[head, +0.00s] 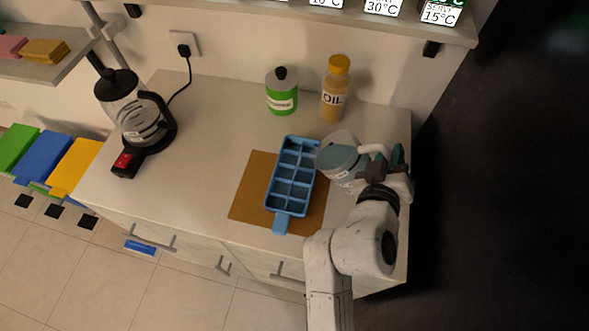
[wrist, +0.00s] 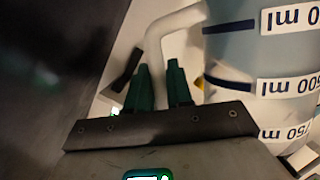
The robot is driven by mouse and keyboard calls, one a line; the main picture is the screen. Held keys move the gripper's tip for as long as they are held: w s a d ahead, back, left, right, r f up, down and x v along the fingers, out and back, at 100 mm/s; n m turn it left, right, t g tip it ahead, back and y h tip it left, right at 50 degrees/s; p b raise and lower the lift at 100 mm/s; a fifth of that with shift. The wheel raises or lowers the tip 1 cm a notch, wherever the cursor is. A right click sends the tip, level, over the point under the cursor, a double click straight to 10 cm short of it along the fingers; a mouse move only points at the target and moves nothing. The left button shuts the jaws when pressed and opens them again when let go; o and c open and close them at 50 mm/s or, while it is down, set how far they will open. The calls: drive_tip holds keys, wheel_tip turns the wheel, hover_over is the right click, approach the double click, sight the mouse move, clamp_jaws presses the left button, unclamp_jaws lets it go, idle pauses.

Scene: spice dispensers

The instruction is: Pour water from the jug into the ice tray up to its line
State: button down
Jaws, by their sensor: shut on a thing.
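The jug (head: 346,160) is grey-blue and see-through, with a white handle, and is tilted with its mouth toward the left, beside the right edge of the ice tray. My gripper (head: 391,160) is shut on the jug's white handle. In the wrist view the green fingertips (wrist: 160,88) close around the handle, and the jug (wrist: 250,60) shows white marking bands. The blue ice tray (head: 293,172) lies on a brown mat with its tab toward the front. No stream of water is visible, and the water level in the tray cells cannot be made out.
The brown mat (head: 249,197) lies on the white counter (head: 200,165). A green-labelled container (head: 281,97) and an oil bottle (head: 335,95) stand behind the tray. A glass kettle (head: 140,118) with a cord stands at the left. The counter between kettle and mat is clear.

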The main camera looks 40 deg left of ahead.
drive_tip(key=shift+s+a+r+n+t+h+b, duration=0.15)
drive_tip(key=shift+s+a+r+n+t+b, duration=0.1)
drive_tip(key=shift+a+n, duration=0.2)
drive_tip(key=shift+s+a+r+n+t+h+b, duration=0.1)
drive_tip(key=shift+s+a+r+n+t+h, duration=0.1)
drive_tip(key=shift+a+n, duration=0.2)
idle(2.6)
drive_tip(key=shift+d, duration=0.1)
